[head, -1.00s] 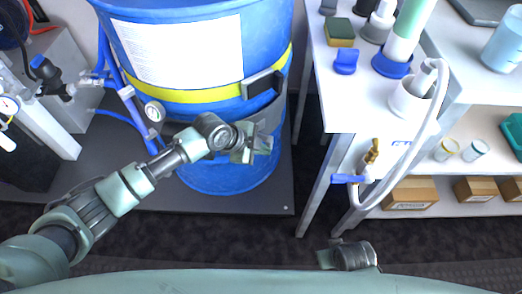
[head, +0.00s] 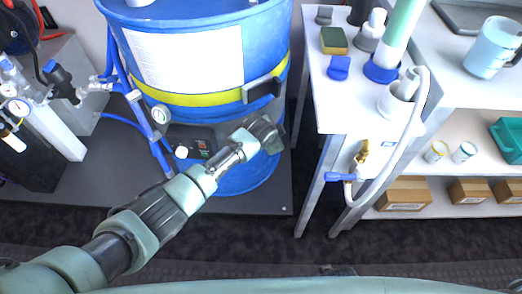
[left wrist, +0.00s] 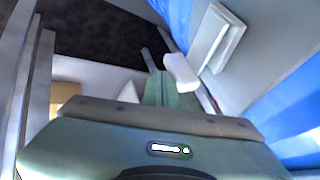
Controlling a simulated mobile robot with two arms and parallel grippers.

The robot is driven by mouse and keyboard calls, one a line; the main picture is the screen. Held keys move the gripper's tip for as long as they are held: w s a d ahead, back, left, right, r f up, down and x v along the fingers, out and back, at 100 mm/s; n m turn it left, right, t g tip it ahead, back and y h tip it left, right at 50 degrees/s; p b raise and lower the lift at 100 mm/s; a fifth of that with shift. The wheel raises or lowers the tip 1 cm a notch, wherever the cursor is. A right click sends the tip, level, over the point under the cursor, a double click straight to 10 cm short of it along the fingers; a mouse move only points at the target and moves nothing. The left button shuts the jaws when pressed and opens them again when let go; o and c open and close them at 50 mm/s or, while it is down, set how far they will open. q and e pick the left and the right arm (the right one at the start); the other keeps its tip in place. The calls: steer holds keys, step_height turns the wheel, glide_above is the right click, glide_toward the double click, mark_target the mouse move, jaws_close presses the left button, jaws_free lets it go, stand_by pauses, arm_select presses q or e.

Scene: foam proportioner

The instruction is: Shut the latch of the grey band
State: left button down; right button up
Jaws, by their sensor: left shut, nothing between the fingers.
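The blue drum (head: 130,45) carries a yellow band (head: 190,99) with a dark latch (head: 262,89) on its right front. Below it, the grey band is largely covered by my left arm in the head view. In the left wrist view the grey band (left wrist: 258,75) crosses the blue drum, with a pale latch plate (left wrist: 222,40) and a whitish lever end (left wrist: 181,73) near my fingers. My left gripper (left wrist: 165,88) is shut and empty beside the lever end; I cannot tell whether they touch. In the head view my left wrist hides its fingers. My right gripper does not show clearly.
A dark box with knobs (head: 194,143) sits low on the drum's front. To the right, a white bench (head: 350,105) holds a sponge, bottles and a hose (head: 410,140). The floor in front is clear.

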arm_select(q)
steer(key=shift+w+d, duration=0.2)
steer(key=shift+w, duration=0.75)
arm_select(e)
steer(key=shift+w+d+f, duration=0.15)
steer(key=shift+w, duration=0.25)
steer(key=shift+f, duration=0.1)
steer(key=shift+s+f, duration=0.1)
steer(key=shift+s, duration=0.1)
